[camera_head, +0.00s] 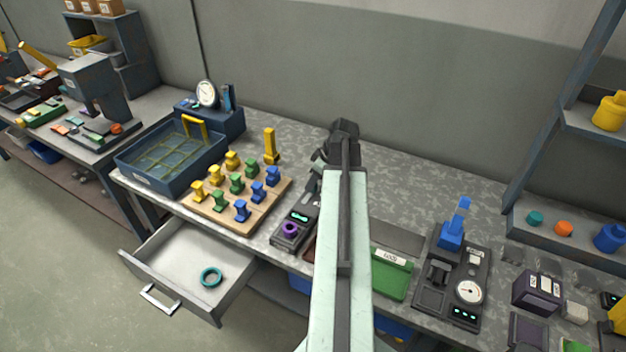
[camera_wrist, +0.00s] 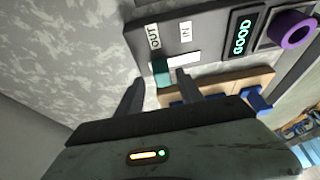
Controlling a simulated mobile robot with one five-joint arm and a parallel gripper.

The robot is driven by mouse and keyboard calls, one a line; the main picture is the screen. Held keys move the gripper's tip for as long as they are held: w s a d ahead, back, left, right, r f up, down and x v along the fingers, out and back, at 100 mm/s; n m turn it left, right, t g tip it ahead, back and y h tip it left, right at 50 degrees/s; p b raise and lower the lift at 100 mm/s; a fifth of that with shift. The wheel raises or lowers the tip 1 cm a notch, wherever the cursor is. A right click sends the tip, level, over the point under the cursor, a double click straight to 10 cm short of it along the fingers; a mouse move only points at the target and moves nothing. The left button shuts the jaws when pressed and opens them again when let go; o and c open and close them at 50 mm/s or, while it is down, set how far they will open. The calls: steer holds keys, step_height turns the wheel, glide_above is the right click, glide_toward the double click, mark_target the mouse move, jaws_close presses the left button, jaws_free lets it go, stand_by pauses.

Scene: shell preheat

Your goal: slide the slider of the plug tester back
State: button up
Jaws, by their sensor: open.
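The plug tester (camera_head: 280,238) is a dark box near the front of the bench, with a purple plug (camera_head: 290,229) on it and a lit display (camera_head: 299,217). In the wrist view, the display (camera_wrist: 240,36) reads GOOD beside the purple plug (camera_wrist: 292,30). The teal slider (camera_wrist: 160,71) sits at the OUT end of its slot, and the white slot (camera_wrist: 185,58) shows bare towards the IN label. My gripper (camera_wrist: 158,78) is open, with its fingertips on either side of the slider. I cannot tell whether they touch it. My arm hides part of the tester in the head view.
A wooden rack (camera_head: 250,222) of yellow, green and blue plugs stands left of the tester. A blue tray (camera_head: 150,178) is farther left. An open drawer (camera_head: 175,268) with a teal ring (camera_head: 211,277) juts out below. A gauge device (camera_head: 430,298) stands right of my arm.

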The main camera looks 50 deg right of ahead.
mark_target(320, 193)
steer(key=p+v, duration=0.4)
steer(key=v, duration=0.2)
steer(key=w+a+n, duration=0.1)
steer(key=w+a, duration=0.3)
steer(key=a, duration=0.1)
steer(key=w+a+n, duration=0.1)
steer(key=w+a, duration=0.3)
steer(key=a, duration=0.1)
steer(key=w+a+n+y, duration=0.1)
steer(key=w+a, duration=0.3)
steer(key=shift+a+n+g, duration=0.3)
steer(key=shift+a, duration=0.1)
steer(key=w+a+n+g, duration=0.15)
steer(key=w+a, duration=0.25)
steer(key=a, duration=0.9)
steer(key=s+a+f+m+g+h, duration=0.1)
steer(key=s+a+m, duration=0.1)
steer(key=a, duration=0.8)
steer(key=s+a+m+g+h, duration=0.1)
steer(key=a+m, duration=0.4)
steer(key=a, duration=0.5)
steer(key=shift+s+f, duration=0.35)
steer(key=shift+s, duration=0.35)
